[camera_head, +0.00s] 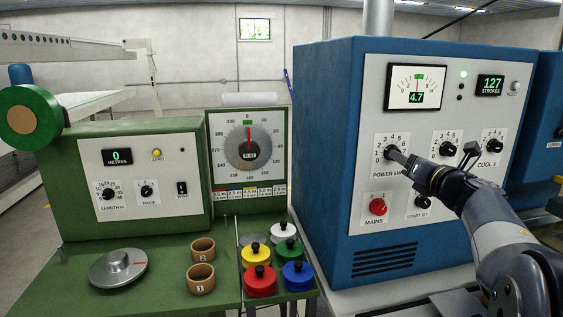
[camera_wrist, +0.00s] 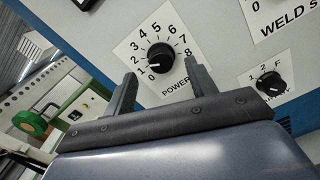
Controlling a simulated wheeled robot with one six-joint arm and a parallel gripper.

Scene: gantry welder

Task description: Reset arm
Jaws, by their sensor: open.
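My gripper (camera_head: 432,158) reaches in from the lower right to the front of the blue welder cabinet (camera_head: 325,120). Its two fingers are spread and empty in the wrist view (camera_wrist: 159,70). The black power knob (camera_wrist: 160,57) shows between and beyond the fingertips, its white mark toward 0. In the head view one finger tip overlaps the lower edge of this knob (camera_head: 391,152); I cannot tell whether they touch. My gripper partly hides the power label and the panel below the weld knob (camera_head: 447,149).
The welder panel also has a lit meter (camera_head: 416,87), a stroke counter (camera_head: 490,86), a cool knob (camera_head: 493,146) and a red mains knob (camera_head: 377,207). At left, a green bench (camera_head: 60,285) carries a green wire-feed unit (camera_head: 60,195), two brown rings and several coloured knobbed weights.

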